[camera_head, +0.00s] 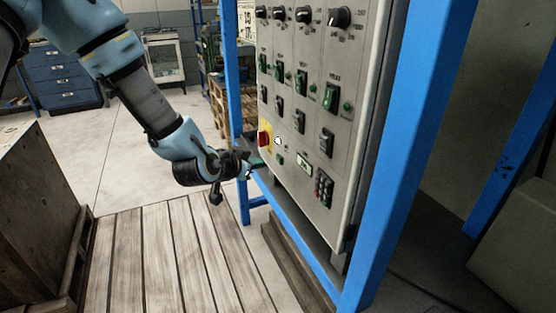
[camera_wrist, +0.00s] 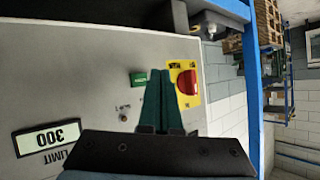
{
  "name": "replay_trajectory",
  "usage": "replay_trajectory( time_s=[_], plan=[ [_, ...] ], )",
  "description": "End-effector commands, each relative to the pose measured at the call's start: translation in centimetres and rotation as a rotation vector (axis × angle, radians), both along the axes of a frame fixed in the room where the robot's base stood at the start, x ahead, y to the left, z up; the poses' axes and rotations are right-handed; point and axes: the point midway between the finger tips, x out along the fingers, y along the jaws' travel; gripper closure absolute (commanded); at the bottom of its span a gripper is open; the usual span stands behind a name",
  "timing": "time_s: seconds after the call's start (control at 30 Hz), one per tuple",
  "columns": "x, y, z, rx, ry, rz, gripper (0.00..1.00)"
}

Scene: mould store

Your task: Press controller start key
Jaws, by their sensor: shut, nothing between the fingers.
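The controller is a grey upright panel (camera_head: 312,135) in a blue frame, right of centre in the head view. A small green rectangular key (camera_head: 280,159) is low on it; it shows larger in the wrist view (camera_wrist: 139,77), its marking too small to read. My gripper (camera_head: 248,164) is at the panel's lower left, left of the green key. In the wrist view, the dark green fingers (camera_wrist: 160,72) are together and empty, their tips just right of the key. I cannot tell whether they touch the panel.
A red knob on a yellow plate (camera_wrist: 187,84) is right of my fingers. A display reading 300 (camera_wrist: 50,138) and a small metal toggle (camera_wrist: 123,112) are to the left. Blue frame posts (camera_head: 408,150) flank the panel. A wooden crate (camera_head: 38,200) stands at left.

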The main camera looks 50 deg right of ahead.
Motion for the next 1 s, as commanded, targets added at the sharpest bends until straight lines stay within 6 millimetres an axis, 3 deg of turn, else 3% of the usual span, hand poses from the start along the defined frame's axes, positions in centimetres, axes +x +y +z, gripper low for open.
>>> replay_trajectory(
  time_s=[0.3, 1.0],
  plan=[
    [-0.8, -2.0, 0.0, -0.001, -0.001, -0.001, 1.0],
    [-0.8, -2.1, 0.0, 0.0, -0.001, 0.001, 1.0]
  ],
)
